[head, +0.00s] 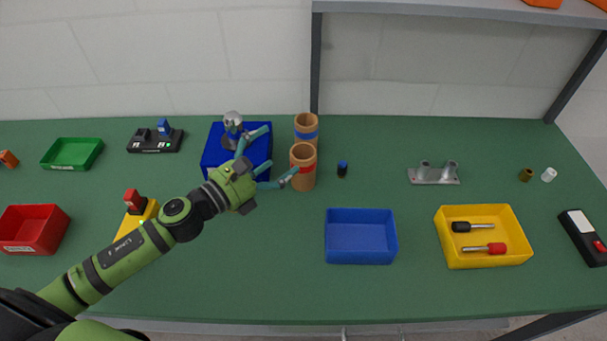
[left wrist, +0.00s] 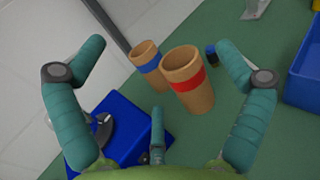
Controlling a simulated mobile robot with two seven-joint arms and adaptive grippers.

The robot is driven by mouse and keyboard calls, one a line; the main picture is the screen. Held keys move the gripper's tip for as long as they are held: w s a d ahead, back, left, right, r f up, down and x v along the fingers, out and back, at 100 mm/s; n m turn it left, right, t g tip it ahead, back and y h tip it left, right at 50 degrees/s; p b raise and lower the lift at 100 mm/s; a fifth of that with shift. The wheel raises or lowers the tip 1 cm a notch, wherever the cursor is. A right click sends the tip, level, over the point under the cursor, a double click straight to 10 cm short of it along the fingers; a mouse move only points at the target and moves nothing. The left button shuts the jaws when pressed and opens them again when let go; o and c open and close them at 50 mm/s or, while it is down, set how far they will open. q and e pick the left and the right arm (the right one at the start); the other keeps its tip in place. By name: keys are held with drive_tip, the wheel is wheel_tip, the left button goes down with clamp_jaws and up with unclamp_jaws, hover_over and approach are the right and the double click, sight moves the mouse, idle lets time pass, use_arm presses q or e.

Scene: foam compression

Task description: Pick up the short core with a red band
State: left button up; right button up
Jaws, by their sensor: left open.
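The core with a red band (head: 303,176) is a brown hollow tube standing upright on the green table. It also shows in the wrist view (left wrist: 196,98), between the spread fingers. A similar core with a blue band (head: 307,120) stands just behind it, and also shows in the wrist view (left wrist: 145,56). My left gripper (head: 280,153) is open and empty, just left of the red-banded core. One fingertip appears close to the core's left side in the head view; I cannot tell whether it touches. My right gripper is not in view.
A blue box (head: 214,156) with a grey metal device lies under and behind the left gripper. A small dark cylinder with a blue top (head: 342,169) stands right of the cores. A blue tray (head: 361,241) is at front right. The table beyond it is clear up to a metal fixture (head: 437,175).

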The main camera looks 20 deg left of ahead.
sight(298, 163)
use_arm(q)
drive_tip(key=f, duration=0.8)
drive_tip(key=shift+w+f+b, duration=0.1)
drive_tip(key=shift+w+b, duration=0.1)
drive_tip(key=shift+b, duration=0.1)
drive_tip(key=shift+w+d+r+p, duration=0.2)
drive_tip(key=shift+w+r+p, duration=0.1)
drive_tip(key=shift+w, duration=0.15)
drive_tip(key=shift+w+d+f, duration=0.2)
drive_tip(key=shift+w, duration=0.25)
drive_tip(key=p+x, duration=0.1)
drive_tip(key=x, duration=0.3)
drive_tip(key=shift+w+d+r+p, duration=0.1)
drive_tip(key=shift+w+d+p, duration=0.2)
drive_tip(key=shift+p, duration=0.1)
drive_tip(key=shift+w+d, duration=0.2)
drive_tip(key=shift+w, duration=0.2)
drive_tip(key=c, duration=1)
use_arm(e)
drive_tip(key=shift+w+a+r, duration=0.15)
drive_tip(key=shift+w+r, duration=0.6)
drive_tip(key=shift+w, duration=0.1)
